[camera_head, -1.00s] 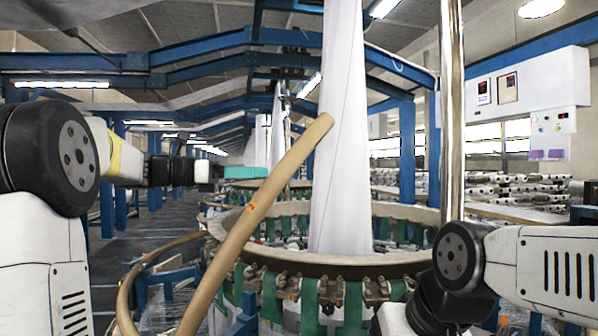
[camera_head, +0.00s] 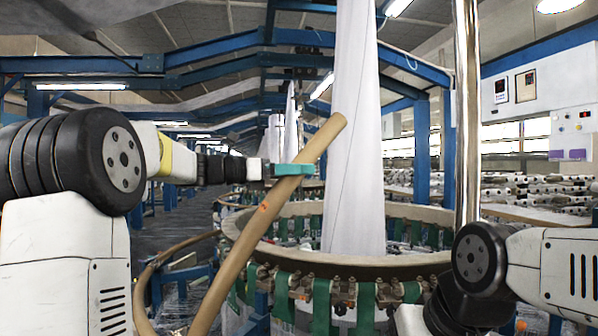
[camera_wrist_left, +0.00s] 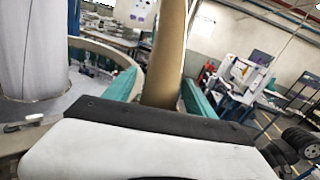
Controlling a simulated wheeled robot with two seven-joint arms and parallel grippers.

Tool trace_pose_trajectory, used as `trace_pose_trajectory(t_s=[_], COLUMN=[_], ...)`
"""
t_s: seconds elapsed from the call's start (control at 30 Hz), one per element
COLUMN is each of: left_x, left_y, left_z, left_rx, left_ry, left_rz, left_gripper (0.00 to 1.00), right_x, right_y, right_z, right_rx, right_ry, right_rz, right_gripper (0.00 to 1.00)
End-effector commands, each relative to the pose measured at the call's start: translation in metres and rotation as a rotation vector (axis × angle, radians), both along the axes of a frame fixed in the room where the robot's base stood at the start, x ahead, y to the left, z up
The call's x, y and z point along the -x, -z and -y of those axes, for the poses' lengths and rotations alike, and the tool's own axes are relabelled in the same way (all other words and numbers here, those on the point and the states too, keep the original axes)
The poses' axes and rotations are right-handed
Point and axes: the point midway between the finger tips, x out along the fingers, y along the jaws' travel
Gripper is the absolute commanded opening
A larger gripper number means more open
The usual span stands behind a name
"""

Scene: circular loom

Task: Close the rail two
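The tan curved rail (camera_head: 243,245) stands tilted up in front of the loom, its free end up at the right. In the left wrist view the rail (camera_wrist_left: 164,50) passes between the two teal fingers of the left gripper (camera_wrist_left: 160,92). The fingers are apart, with a visible gap on the left side of the rail; contact on the right is unclear. My right arm shows at the lower right, but its gripper is out of view.
The loom's round ring (camera_head: 345,264) with green straps (camera_head: 321,305) lies behind the rail. A white fabric column (camera_head: 353,190) rises from its middle. A shiny metal pole (camera_head: 467,120) stands at the right. A lower curved tan rail (camera_head: 150,268) runs at the left.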

Motion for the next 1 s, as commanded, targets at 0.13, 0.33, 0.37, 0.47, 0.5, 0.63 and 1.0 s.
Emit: trace_pose_trajectory(t_s=[0.13, 0.33, 0.37, 0.47, 0.5, 0.63, 1.0], left_x=[0.000, 0.000, 0.000, 0.000, 0.000, 0.003, 0.046], left_y=[0.000, 0.000, 0.000, 0.000, 0.000, 0.002, 0.046], left_z=[0.000, 0.000, 0.000, 0.000, 0.000, 0.004, 0.071], left_rx=[0.000, 0.000, -0.001, -0.001, -0.001, -0.008, -0.133], left_ry=[0.000, 0.000, 0.000, 0.000, 0.000, 0.000, 0.007], left_rz=[0.000, 0.000, 0.000, 0.000, 0.001, 0.004, 0.079], left_gripper=[0.33, 0.00, 0.00, 0.00, 0.00, 0.00, 0.00], right_x=[0.000, 0.000, 0.000, 0.000, 0.000, 0.000, 0.000], right_y=[0.000, 0.000, 0.000, 0.000, 0.000, 0.000, 0.000], right_z=[0.000, 0.000, 0.000, 0.000, 0.000, 0.000, 0.000], right_rx=[0.000, 0.000, 0.000, 0.000, 0.000, 0.000, 0.000], right_ry=[0.000, 0.000, 0.000, 0.000, 0.000, 0.000, 0.000], right_rz=[0.000, 0.000, 0.000, 0.000, 0.000, 0.000, 0.000], right_gripper=[0.70, 0.70, 0.70, 0.70, 0.70, 0.70, 0.70])
